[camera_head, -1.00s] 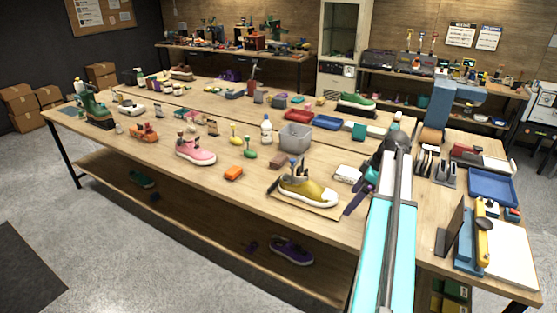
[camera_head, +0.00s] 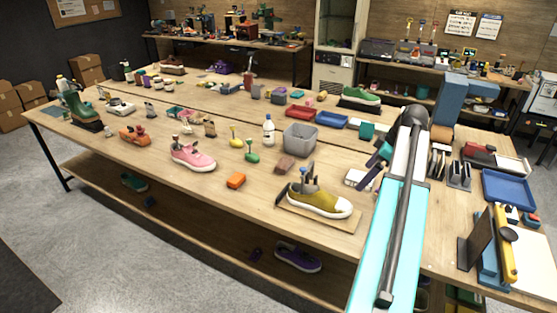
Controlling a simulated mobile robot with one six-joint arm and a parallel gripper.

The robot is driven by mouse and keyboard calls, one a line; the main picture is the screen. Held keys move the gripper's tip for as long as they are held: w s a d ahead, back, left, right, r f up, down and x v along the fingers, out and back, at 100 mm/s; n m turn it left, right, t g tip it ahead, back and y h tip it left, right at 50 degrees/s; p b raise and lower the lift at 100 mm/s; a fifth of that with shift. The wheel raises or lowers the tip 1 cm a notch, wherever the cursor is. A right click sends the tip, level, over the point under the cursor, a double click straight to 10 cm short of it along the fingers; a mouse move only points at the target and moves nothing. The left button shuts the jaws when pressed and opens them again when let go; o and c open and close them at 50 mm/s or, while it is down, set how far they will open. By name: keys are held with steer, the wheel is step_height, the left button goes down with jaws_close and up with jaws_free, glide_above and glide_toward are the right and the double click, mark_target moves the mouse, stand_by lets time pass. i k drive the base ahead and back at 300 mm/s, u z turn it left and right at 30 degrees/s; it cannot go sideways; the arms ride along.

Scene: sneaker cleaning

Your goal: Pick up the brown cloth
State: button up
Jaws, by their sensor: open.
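A small folded reddish-brown piece (camera_head: 285,164), which looks like the brown cloth, lies flat on the long wooden table, just in front of the grey bin (camera_head: 300,138). My gripper (camera_head: 373,165) shows its dark purple fingers to the right of it, by the small white block. The gripper is apart from the brown piece, and its jaws are open with nothing seen between them. Part of the gripper is hidden by my arm.
A yellow sneaker (camera_head: 318,203) on a board stands in front of the brown piece. An orange block (camera_head: 236,180), a green brush (camera_head: 252,154) and a white bottle (camera_head: 268,130) are to its left. A white block (camera_head: 357,179) lies to the right.

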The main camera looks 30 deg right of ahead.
mark_target(284, 165)
steer(key=i, duration=1.4)
